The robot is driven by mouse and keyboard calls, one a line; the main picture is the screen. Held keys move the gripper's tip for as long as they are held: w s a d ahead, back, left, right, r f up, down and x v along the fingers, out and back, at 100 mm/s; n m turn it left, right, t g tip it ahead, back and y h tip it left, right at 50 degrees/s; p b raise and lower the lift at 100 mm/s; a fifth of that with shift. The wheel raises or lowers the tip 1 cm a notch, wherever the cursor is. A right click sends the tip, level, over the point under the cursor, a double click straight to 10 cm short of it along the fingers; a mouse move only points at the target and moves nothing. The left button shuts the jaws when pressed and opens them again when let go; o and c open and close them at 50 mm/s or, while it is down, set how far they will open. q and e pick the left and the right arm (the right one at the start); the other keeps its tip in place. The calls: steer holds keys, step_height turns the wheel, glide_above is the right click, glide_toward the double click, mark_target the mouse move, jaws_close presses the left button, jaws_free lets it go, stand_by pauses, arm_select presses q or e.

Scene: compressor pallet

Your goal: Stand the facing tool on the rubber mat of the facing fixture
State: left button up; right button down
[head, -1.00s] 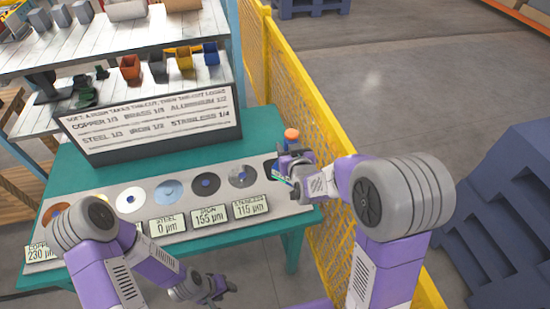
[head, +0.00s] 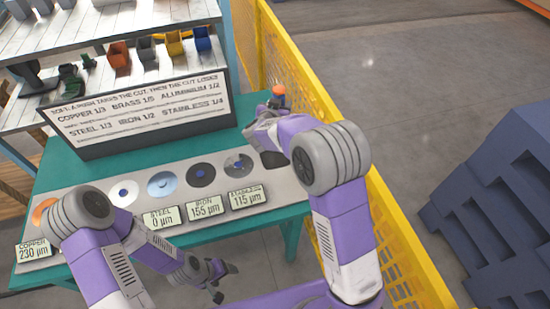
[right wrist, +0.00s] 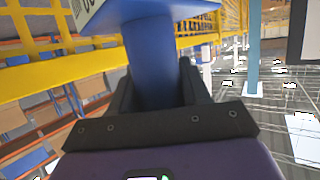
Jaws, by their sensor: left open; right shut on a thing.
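My right gripper (head: 262,118) is above the right end of the teal table. In the right wrist view, its dark fingers (right wrist: 158,95) are shut on the blue post of the facing tool (right wrist: 150,62). A wider blue head with a white marked face is beyond the post. In the head view an orange cap (head: 278,91) shows at the gripper; the rest of the tool is hidden there. A dark pad, which looks like the rubber mat (head: 273,160), lies at the strip's right end, partly hidden by my right arm. My left gripper (head: 226,280) is open and empty in front of the table.
Several metal discs (head: 201,175) and thickness labels (head: 205,206) line the grey strip. A sign board (head: 140,112) stands behind them, with small bins (head: 172,43) on the shelf beyond. A yellow mesh fence (head: 290,65) runs close along the table's right side.

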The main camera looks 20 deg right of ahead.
steer(key=f, duration=0.1)
steer(key=f+m+g+h, duration=0.1)
steer(key=f, duration=0.1)
steer(key=f+m+h, duration=0.1)
steer(key=shift+w+a+f+g, duration=0.2)
steer(key=shift+w+a+g, duration=0.1)
steer(key=shift+w, duration=0.1)
step_height(320, 180, down, 10)
steer(key=b, duration=0.3)
steer(key=shift+f, duration=0.1)
steer(key=shift+f, duration=0.15)
steer(key=c, duration=0.5)
jaws_free()
steer(key=shift+s+f, duration=0.15)
